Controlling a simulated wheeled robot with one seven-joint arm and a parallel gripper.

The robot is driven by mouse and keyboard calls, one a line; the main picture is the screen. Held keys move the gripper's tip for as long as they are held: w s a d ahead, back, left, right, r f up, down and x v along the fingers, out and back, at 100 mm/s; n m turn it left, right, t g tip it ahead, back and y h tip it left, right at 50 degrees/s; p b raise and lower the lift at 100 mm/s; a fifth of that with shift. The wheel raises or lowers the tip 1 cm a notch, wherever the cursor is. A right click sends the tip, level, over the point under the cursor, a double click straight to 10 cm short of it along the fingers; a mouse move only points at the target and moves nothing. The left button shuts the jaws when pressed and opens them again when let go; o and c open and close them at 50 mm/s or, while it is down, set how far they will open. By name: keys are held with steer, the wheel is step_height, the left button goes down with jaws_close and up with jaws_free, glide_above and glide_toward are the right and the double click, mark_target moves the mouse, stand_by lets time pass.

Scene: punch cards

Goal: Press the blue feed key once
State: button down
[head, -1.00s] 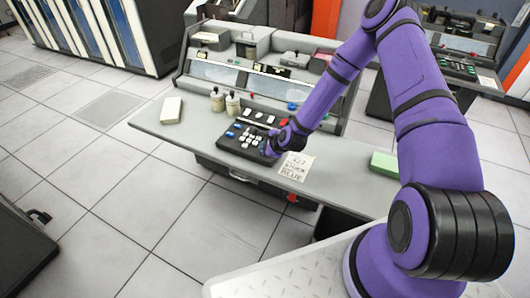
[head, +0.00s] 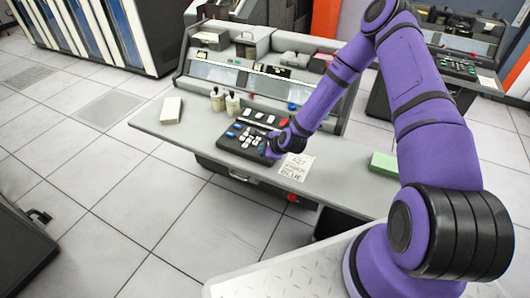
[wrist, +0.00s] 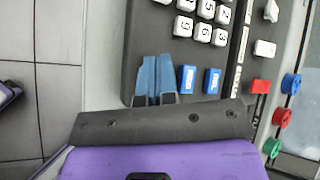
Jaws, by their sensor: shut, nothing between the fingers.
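The black keypad (head: 240,146) lies on the grey desk, with white number keys and a few coloured keys. In the wrist view, two blue keys with white labels (wrist: 187,78) (wrist: 212,81) sit side by side on it; I cannot read the labels surely. My gripper (wrist: 157,60) is shut and empty, its blue fingertips over the keypad just left of these two keys. I cannot tell whether the tips touch the surface or hide a key. In the head view, my gripper (head: 268,152) is at the keypad's right end.
A red key (wrist: 260,86) is to the right of the blue ones, with blue, green and red round knobs beyond. A paper note (head: 295,166) lies right of the keypad. Two bottles (head: 225,101), a white block (head: 171,110) and a green block (head: 384,163) stand on the desk.

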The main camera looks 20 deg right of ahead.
steer(key=shift+r, duration=0.9)
steer(key=shift+r, duration=2.5)
